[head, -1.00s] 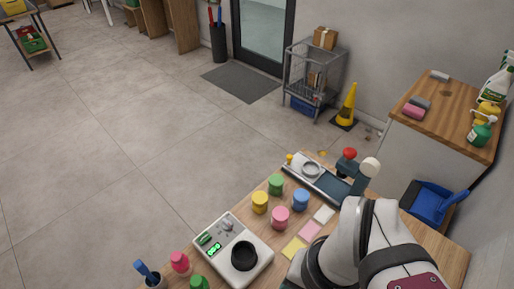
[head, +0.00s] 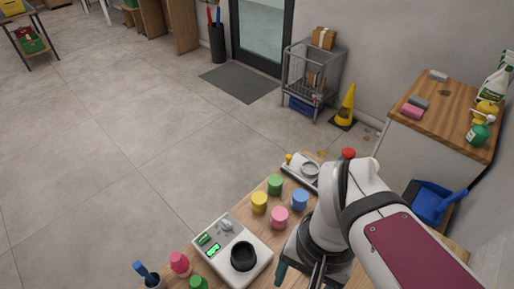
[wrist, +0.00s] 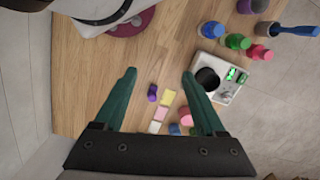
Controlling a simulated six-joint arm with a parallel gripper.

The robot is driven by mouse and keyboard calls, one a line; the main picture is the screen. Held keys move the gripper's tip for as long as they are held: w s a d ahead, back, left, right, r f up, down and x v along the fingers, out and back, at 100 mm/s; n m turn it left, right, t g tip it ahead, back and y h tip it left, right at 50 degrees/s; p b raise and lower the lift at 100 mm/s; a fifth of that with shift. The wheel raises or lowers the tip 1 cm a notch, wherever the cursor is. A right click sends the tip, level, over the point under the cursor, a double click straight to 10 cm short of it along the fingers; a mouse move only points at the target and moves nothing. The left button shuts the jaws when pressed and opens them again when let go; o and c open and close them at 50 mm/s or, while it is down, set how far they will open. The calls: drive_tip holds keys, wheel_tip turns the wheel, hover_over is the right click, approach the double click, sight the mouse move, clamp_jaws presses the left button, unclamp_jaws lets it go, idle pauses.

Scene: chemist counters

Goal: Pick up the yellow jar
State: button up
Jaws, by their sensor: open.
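The yellow jar (head: 259,202) stands upright on the wooden counter in the head view, between the green jar (head: 275,185) and the white scale (head: 262,256). The pink jar (head: 280,217) is just to its right and the blue jar (head: 300,199) further right. My gripper (head: 300,274) is lower right of the yellow jar, apart from it. In the wrist view my gripper (wrist: 159,75) has its two green fingers spread with nothing held between them. I cannot make out the yellow jar in the wrist view; the right finger covers part of the jar group.
The scale, with a black cup (head: 243,256), stands left of my gripper. Pale notes (wrist: 166,98) and a small purple object (wrist: 152,92) lie on the counter below the fingers. Bare wood (wrist: 85,80) shows at the wrist view's left.

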drive_tip(key=w+a+f+m+h, duration=0.25)
drive_tip(key=w+h, duration=0.25)
drive_tip(key=w, duration=0.5)
drive_tip(key=w+a+f+m+h, duration=0.15)
drive_tip(key=w+a+h, duration=0.25)
drive_tip(key=w, duration=0.7)
drive_tip(key=m+t+h, duration=0.5)
approach(253, 199)
drive_tip(key=x, duration=1.1)
drive_tip(key=shift+d+f, duration=0.15)
drive_tip(key=shift+d, duration=0.2)
drive_tip(key=c, duration=1.1)
drive_tip(key=shift+c, duration=0.2)
